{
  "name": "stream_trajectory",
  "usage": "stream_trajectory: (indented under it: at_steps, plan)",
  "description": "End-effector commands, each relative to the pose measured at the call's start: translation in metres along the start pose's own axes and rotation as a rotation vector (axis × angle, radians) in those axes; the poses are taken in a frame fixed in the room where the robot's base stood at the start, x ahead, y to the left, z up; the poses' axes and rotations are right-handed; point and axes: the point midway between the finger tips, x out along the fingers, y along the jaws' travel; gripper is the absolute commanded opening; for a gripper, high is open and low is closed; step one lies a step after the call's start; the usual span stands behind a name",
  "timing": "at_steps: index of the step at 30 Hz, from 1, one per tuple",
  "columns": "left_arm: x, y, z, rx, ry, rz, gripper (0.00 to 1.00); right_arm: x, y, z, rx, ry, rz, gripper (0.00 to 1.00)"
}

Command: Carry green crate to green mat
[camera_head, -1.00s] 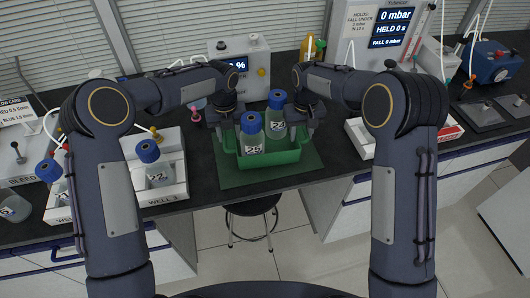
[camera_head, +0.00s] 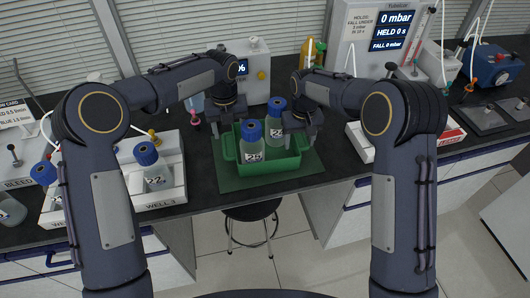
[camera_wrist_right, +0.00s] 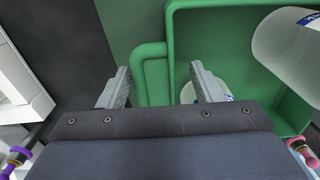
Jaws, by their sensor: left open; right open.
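The green crate (camera_head: 270,165) stands on the green mat (camera_head: 232,181) on the dark bench. It holds two clear bottles with blue caps, a front one (camera_head: 252,146) and a back one (camera_head: 275,124). My left gripper (camera_head: 221,122) is open and empty, up and left of the crate's left end. My right gripper (camera_head: 301,139) is open at the crate's right end. In the right wrist view its fingers (camera_wrist_right: 163,88) are spread on either side of the crate's end rim (camera_wrist_right: 152,75); whether they touch it cannot be told.
A white rack with a blue-capped bottle (camera_head: 150,168) stands left of the mat. A white box with a dial (camera_head: 258,72) is behind the crate. A white tray (camera_head: 358,138) lies to the right. A stool (camera_head: 252,212) stands below the bench's front edge.

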Motion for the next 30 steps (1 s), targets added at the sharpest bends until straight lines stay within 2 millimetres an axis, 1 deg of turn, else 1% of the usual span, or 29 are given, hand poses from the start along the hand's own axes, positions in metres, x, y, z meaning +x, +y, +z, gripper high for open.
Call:
stream_trajectory:
  at_steps: [1, 7, 12, 16, 20, 27, 30]
  plan:
    - [-0.013, -0.001, 0.001, 0.000, -0.004, -0.002, 0.59, 0.000, 0.000, 0.000, 0.000, 0.000, 0.000, 0.59]
    - [-0.051, -0.002, 0.000, 0.001, -0.003, -0.004, 0.59, 0.000, 0.001, 0.000, 0.001, 0.000, 0.001, 0.59]
    - [-0.068, -0.002, 0.000, 0.002, 0.000, -0.004, 0.59, 0.000, 0.001, 0.000, 0.001, 0.000, 0.001, 0.59]
    - [-0.073, -0.002, -0.001, 0.002, 0.001, -0.003, 0.59, -0.006, 0.001, -0.001, 0.001, 0.002, 0.001, 0.59]
    - [-0.073, -0.002, -0.001, 0.002, 0.001, -0.003, 0.59, -0.026, 0.001, -0.001, 0.001, 0.004, 0.000, 0.59]
    - [-0.072, -0.002, -0.001, 0.001, 0.001, -0.003, 0.59, -0.078, 0.001, -0.001, 0.001, 0.005, 0.000, 0.59]
    - [-0.072, -0.001, -0.001, 0.001, 0.001, -0.003, 0.59, -0.096, 0.001, -0.001, 0.001, 0.004, 0.000, 0.59]
